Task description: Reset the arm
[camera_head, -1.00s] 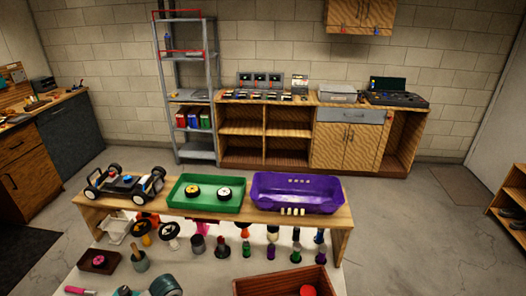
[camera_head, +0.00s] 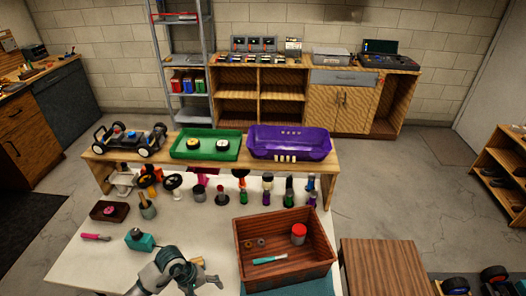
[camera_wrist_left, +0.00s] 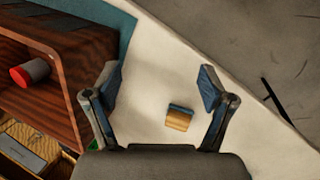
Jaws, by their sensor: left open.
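My left gripper (camera_head: 205,277) is at the lower edge of the head view, low over the white table. In the left wrist view (camera_wrist_left: 159,80) its two fingers are spread apart with nothing between their tips. A small tan block with a blue-grey top (camera_wrist_left: 178,121) lies on the table beyond the fingers. A tan piece also shows beside the gripper in the head view (camera_head: 197,262). My right gripper is not in view.
A wooden box (camera_head: 323,283) holding a red-topped cylinder (camera_head: 298,234) and small parts stands right of my gripper. A teal tool (camera_head: 140,240) and pink-handled tool (camera_head: 96,237) lie left. A raised shelf (camera_head: 330,172) behind carries a car chassis (camera_head: 128,140), green tray (camera_head: 205,155) and purple body (camera_head: 290,155).

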